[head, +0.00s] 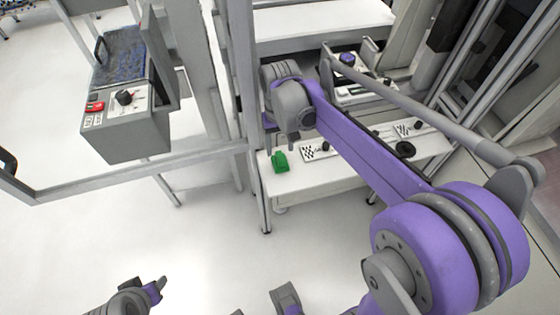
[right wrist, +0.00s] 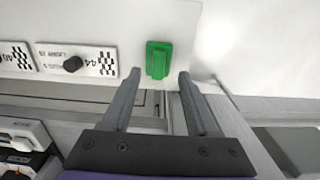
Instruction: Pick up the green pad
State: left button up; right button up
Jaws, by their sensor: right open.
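The green pad (head: 280,162) lies on a white shelf (head: 318,178), near its left end. In the right wrist view the green pad (right wrist: 158,58) is a small block with a raised ridge, just beyond the fingertips. My right gripper (right wrist: 159,84) is open and empty, its fingers spread to either side of the pad's line. In the head view the right gripper (head: 293,138) hangs above and slightly right of the pad, apart from it. My left gripper (head: 155,287) is low at the left, far from the shelf; its jaw state is unclear.
White labelled plates with black knobs (right wrist: 73,63) sit on the shelf beside the pad. A grey control box (head: 125,110) with a red switch stands at the left. Metal frame posts (head: 243,110) rise close to the right gripper. Floor in front is clear.

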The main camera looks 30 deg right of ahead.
aim_at(281, 158)
notch_tip(281, 158, down, 5)
jog(key=shift+s+d+f, duration=0.1)
jog(key=shift+s, duration=0.05)
grip_shut()
dwell(0.4)
